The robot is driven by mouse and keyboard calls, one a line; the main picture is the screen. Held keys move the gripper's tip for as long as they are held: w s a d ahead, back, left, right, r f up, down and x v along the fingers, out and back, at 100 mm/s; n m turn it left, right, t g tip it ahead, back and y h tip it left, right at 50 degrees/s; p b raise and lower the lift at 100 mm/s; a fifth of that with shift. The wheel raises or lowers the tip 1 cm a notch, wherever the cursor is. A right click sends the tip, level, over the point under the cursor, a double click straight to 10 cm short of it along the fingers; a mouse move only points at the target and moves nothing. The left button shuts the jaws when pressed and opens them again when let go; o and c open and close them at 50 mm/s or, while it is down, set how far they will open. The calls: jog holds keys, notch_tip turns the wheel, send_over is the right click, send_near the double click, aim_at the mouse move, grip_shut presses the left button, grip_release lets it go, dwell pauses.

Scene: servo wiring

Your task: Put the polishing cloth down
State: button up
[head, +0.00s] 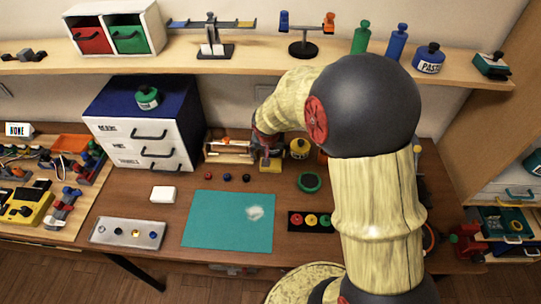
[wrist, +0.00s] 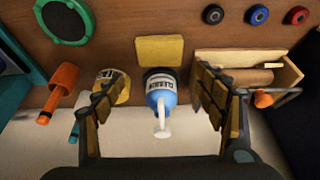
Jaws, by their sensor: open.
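The polishing cloth looks to be the small yellow square (wrist: 160,51), lying flat on the wooden table. It also shows in the head view (head: 271,166), just below my gripper (head: 267,148). In the wrist view my gripper (wrist: 160,77) is open, its two yellow-padded fingers apart with nothing held between them. A blue and white bottle labelled as cleaner (wrist: 161,92) stands beside the cloth and shows between the fingers. My arm hides part of the table in the head view.
A wooden holder with a roller (wrist: 245,78) stands close to one finger; a yellow jar (head: 299,148) stands near the other. An orange bottle (wrist: 64,78) and green ring (head: 309,182) are nearby. A teal mat (head: 210,225) bears a whitish smear. The drawer cabinet (head: 140,150) stands left.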

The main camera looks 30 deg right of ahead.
jog(key=s+a+r+n, duration=0.1)
jog(key=s+a+r, duration=0.2)
jog(key=s+r, duration=0.35)
jog(key=s+a+r+n, duration=0.1)
jog(key=s+a+r, duration=0.25)
jog(key=r, duration=0.55)
jog(key=s+a+r+n+t+y, duration=0.1)
jog(key=s+a+r+n, duration=0.1)
jog(key=s, duration=0.5)
jog(key=s+a+r+n+y, duration=0.1)
jog(key=s+a+r+n, duration=0.1)
jog(key=s+a+r, duration=0.3)
jog(key=s+a, duration=0.1)
jog(key=s, duration=0.1)
jog(key=shift+s+r+n+t+y, duration=0.2)
jog(key=shift+s+n+t+y, duration=0.1)
jog(key=shift+s+n+t, duration=0.1)
